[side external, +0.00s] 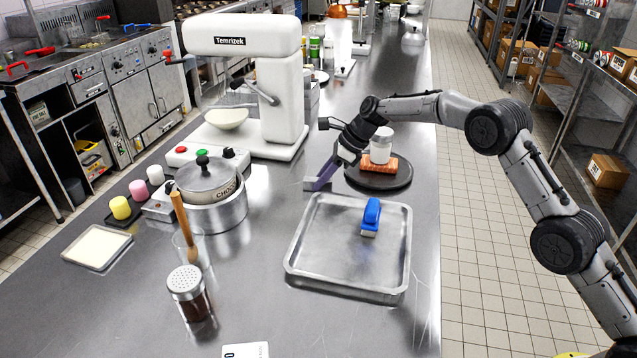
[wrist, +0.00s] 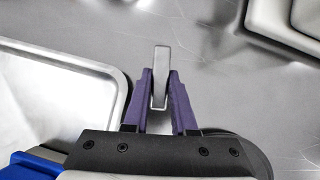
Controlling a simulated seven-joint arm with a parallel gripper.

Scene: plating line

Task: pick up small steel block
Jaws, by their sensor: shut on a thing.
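My gripper (side external: 318,180) is low over the steel counter, just behind the back left corner of the metal tray. In the wrist view its two purple fingers (wrist: 160,100) are shut on the small steel block (wrist: 161,62), a narrow grey bar that sticks out past the fingertips. In the side view the block (side external: 309,184) is a small grey piece at the fingertips. I cannot tell whether it touches the counter.
The metal tray (side external: 300,232) holds a blue-handled brush (side external: 371,215). A dark round board (side external: 393,182) with a salmon-coloured slab (side external: 379,165) and a white-lidded jar (side external: 381,146) is close to the right. A white mixer (side external: 270,90) stands at the back left. A pot (side external: 213,195) is at left.

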